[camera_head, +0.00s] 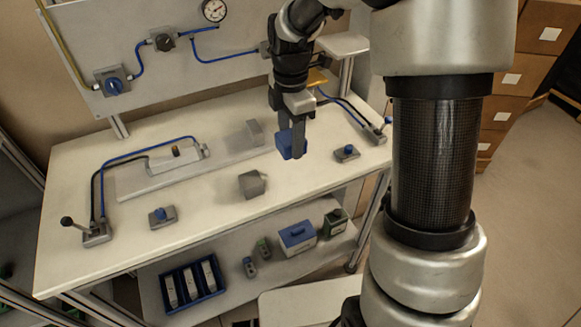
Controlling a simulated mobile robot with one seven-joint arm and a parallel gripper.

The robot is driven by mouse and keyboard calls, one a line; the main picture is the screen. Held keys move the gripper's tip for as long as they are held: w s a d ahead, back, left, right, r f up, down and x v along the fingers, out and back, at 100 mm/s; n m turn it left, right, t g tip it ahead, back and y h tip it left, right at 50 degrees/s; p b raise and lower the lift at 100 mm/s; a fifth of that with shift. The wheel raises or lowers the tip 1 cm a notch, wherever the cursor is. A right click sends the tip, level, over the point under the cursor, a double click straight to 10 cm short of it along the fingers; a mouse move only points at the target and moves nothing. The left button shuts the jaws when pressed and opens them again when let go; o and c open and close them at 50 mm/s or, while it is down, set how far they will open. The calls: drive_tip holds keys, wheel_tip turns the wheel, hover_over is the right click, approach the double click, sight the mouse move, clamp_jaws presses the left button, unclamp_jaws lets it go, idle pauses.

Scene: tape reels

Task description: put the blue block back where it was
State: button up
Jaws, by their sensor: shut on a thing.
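The blue block (285,144) is in my gripper (297,148), in the head view right of the middle. The gripper points down and is shut on the block, which appears held above the white table (215,215). The gripper finger covers part of the block's right side. A grey block (252,184) sits on the table to the lower left of the blue block. Another grey block (254,132) stands farther back, left of the gripper. No marked spot for the blue block can be made out.
A lever box (96,233) and a blue-knobbed box (162,217) stand at the table's left. Another knobbed box (346,153) and a lever box (379,135) stand at the right. A panel with gauge (214,10) rises behind.

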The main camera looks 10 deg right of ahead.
sight(291, 170)
drive_tip(key=shift+f+b, duration=0.3)
drive_tip(key=shift+f, duration=3.25)
drive_tip(key=shift+f, duration=0.2)
drive_tip(key=o, duration=1.3)
